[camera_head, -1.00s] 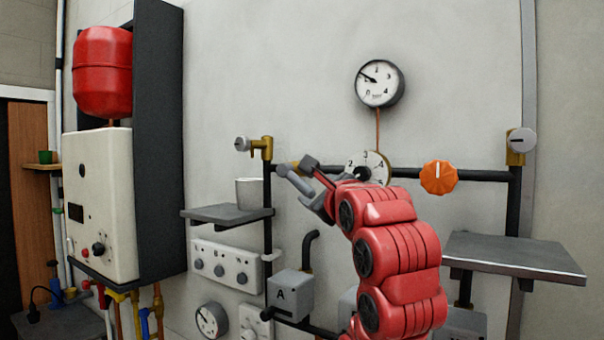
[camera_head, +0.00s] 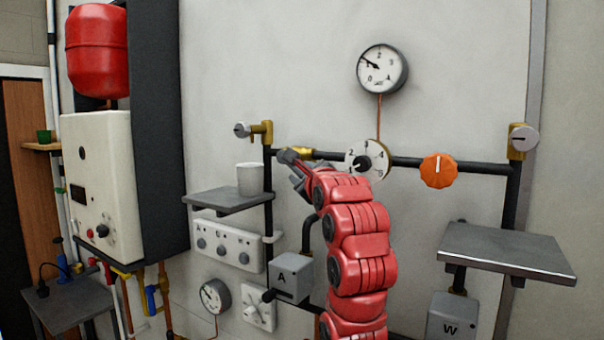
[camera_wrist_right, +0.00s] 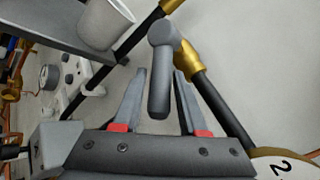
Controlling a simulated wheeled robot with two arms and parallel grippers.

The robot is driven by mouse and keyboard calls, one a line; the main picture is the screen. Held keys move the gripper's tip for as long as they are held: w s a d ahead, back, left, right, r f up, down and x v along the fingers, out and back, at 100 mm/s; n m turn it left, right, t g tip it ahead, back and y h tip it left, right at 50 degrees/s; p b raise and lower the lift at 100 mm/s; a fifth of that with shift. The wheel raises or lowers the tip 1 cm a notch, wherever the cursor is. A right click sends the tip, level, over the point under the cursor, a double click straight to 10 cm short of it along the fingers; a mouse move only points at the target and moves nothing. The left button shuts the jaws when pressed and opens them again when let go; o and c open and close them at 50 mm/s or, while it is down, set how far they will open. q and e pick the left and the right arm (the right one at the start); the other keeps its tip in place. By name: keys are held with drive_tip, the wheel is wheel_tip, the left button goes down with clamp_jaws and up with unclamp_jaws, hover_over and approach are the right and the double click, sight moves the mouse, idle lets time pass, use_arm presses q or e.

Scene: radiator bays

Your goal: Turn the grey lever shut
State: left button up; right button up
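The grey lever (camera_wrist_right: 159,85) shows best in the right wrist view. Its round hub sits at a brass valve (camera_wrist_right: 190,58) on the black pipe, and its handle points down in that picture. My right gripper (camera_wrist_right: 159,74) is open, with its two fingers on either side of the handle and a visible gap at each side. In the head view the brass valve (camera_head: 302,153) is on the horizontal pipe, and my right gripper (camera_head: 294,166) is at its left end, partly covering the lever. My left gripper is not in view.
A white cup (camera_head: 250,180) stands on a small grey shelf (camera_head: 226,204) just left of my gripper. A numbered white dial (camera_head: 366,159) and an orange knob (camera_head: 438,171) are on the pipe to the right. Grey box A (camera_head: 292,278) is below.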

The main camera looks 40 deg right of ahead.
clamp_jaws()
idle(1.1)
